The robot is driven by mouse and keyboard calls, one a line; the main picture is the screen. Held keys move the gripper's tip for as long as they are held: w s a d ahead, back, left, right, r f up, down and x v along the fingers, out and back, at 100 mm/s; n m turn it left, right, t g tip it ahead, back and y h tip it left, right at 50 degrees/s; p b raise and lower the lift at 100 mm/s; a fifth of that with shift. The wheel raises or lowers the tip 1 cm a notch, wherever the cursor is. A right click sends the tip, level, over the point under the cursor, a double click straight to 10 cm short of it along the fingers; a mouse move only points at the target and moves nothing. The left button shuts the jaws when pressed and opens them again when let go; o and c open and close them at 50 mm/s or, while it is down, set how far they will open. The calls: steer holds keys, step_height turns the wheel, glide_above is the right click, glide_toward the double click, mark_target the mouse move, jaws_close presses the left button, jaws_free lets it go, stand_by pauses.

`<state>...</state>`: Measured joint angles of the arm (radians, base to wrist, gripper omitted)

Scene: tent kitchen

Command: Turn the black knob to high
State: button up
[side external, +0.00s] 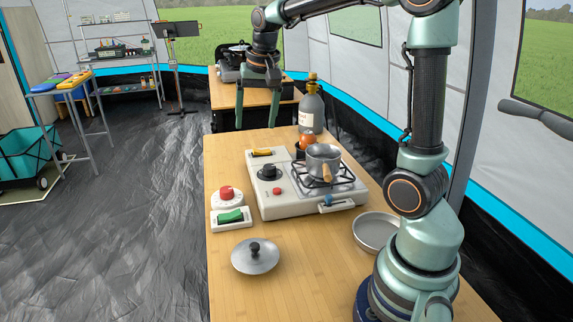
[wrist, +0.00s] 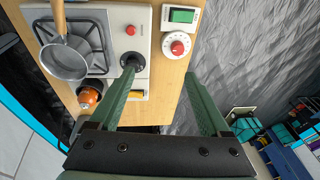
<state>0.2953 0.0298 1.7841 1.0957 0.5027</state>
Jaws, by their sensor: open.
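The black knob (side external: 268,171) sits on the left part of the white camping stove's top (side external: 305,207). It also shows in the wrist view (wrist: 134,61), where the tip of one finger overlaps it. Its pointer and setting are too small to tell. My gripper (side external: 256,125) is open and empty, its two green fingers pointing down above and beyond the stove's far left edge. In the wrist view my gripper (wrist: 160,76) has its fingers wide apart, with table and grey floor between them. It does not appear to hold the knob.
A saucepan (side external: 323,158) stands on the burner grate. A gas bottle (side external: 311,110) is behind the stove. A red-knobbed timer (side external: 227,198), a green switch (side external: 231,217) and a lid (side external: 255,256) lie left and in front. A metal dish (side external: 376,232) is at right.

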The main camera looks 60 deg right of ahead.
mark_target(270, 166)
steer(key=w+d+f+m+g, duration=0.1)
steer(key=w+d+f+m, duration=0.1)
steer(key=d+f+m, duration=0.3)
steer(key=w+d+f+m+g, duration=0.1)
steer(key=w+d+f+m, duration=0.15)
steer(key=d, duration=0.55)
steer(key=shift+n+y, duration=0.3)
steer(key=shift+n, duration=0.15)
steer(key=f, duration=1.2)
steer(key=shift+w+a+f, duration=0.15)
steer(key=shift+w+a, duration=0.1)
jaws_close()
